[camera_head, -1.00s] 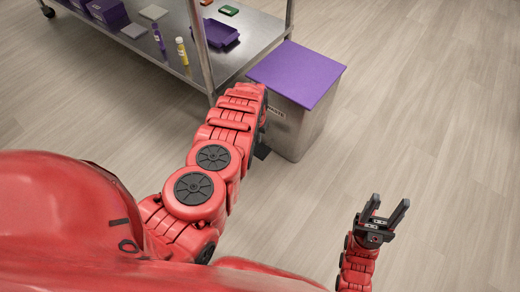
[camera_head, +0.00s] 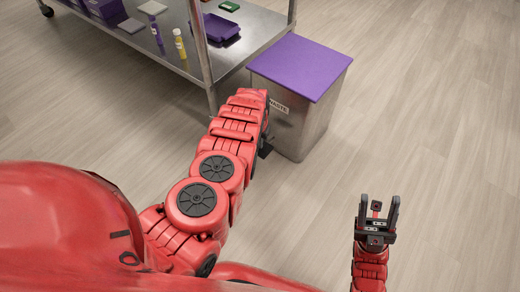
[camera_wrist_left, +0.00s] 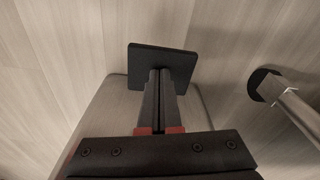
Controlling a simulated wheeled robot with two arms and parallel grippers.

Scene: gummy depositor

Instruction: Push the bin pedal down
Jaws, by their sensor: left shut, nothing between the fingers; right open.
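The waste bin (camera_head: 303,125) is a grey box with a purple lid (camera_head: 300,66), which lies closed on top. Its black pedal (camera_head: 266,150) is low at the bin's near left side, partly hidden by my left arm. In the left wrist view the pedal (camera_wrist_left: 150,60) is a dark square plate. My left gripper (camera_wrist_left: 161,74) is shut and empty, its fingertips over the plate in that view. I cannot tell whether they touch it. In the head view the left fingers are mostly hidden by the arm. My right gripper (camera_head: 377,205) is open and empty, over bare floor.
A metal table (camera_head: 245,45) stands left of the bin with a purple tray (camera_head: 213,30), bottles and boxes on it. A table leg with a black foot (camera_wrist_left: 263,85) is right of the pedal in the wrist view. The floor at right is clear.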

